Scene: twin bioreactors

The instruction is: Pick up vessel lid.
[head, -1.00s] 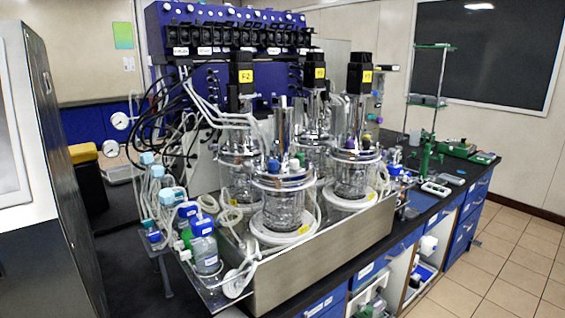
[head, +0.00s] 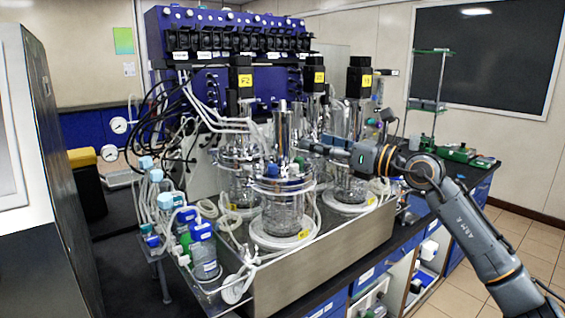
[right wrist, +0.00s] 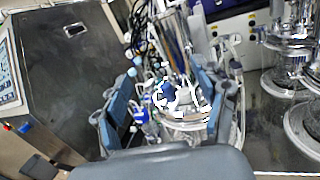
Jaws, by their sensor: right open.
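The front glass vessel (head: 283,212) has a round metal lid (head: 284,184) with ports, small coloured caps and a tall chrome cylinder on top. The lid sits on the vessel. My right gripper (head: 308,148) comes in from the right at the height of the lid's top fittings, close to the chrome cylinder. In the right wrist view, its two blue-grey fingers (right wrist: 168,103) are spread apart, with the lid (right wrist: 190,121) and its fittings showing between and beyond them. I cannot tell whether a finger touches the lid. My left gripper is not in view.
Two more vessels with black motors stand close behind, one of them at right (head: 352,170). Tubing and blue-capped bottles (head: 203,250) crowd the left front. The steel tray (head: 318,262) edges the bench. A blue pump rack (head: 230,35) stands behind.

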